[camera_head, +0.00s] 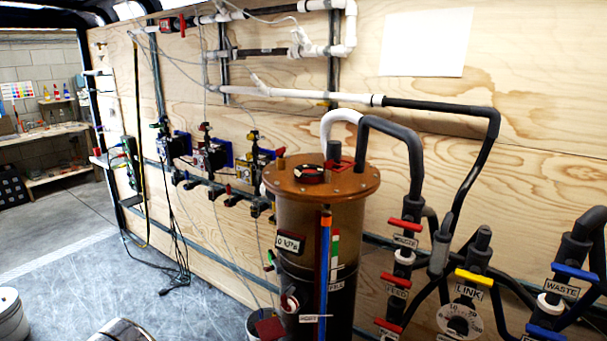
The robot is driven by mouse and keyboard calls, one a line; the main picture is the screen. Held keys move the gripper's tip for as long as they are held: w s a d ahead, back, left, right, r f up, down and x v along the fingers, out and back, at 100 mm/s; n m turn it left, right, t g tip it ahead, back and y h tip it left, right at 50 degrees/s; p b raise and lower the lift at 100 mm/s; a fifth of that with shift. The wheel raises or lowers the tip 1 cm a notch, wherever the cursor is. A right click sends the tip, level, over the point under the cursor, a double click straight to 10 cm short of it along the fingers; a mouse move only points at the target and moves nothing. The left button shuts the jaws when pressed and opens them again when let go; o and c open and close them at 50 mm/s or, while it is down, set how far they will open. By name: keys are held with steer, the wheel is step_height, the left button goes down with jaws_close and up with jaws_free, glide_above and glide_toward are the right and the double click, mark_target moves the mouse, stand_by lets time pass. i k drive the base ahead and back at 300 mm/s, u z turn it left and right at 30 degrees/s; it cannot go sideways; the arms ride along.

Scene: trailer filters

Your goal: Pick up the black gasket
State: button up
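I cannot pick out the black gasket with certainty. A dark, round piece with red on it (310,174) is on the brown lid (352,186) of the upright filter tank (318,235); I cannot tell whether it is the gasket. My gripper is not in view.
Black pipes with red, yellow and blue valve handles (473,278) crowd the right side. A plywood wall (550,100) with pipes and valves stands behind the tank. A white bucket (11,315) stands at the lower left. The grey floor (90,270) is mostly clear at left.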

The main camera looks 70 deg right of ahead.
mark_target(307, 168)
steer(key=i, duration=2.55)
steer(key=z, duration=2.45)
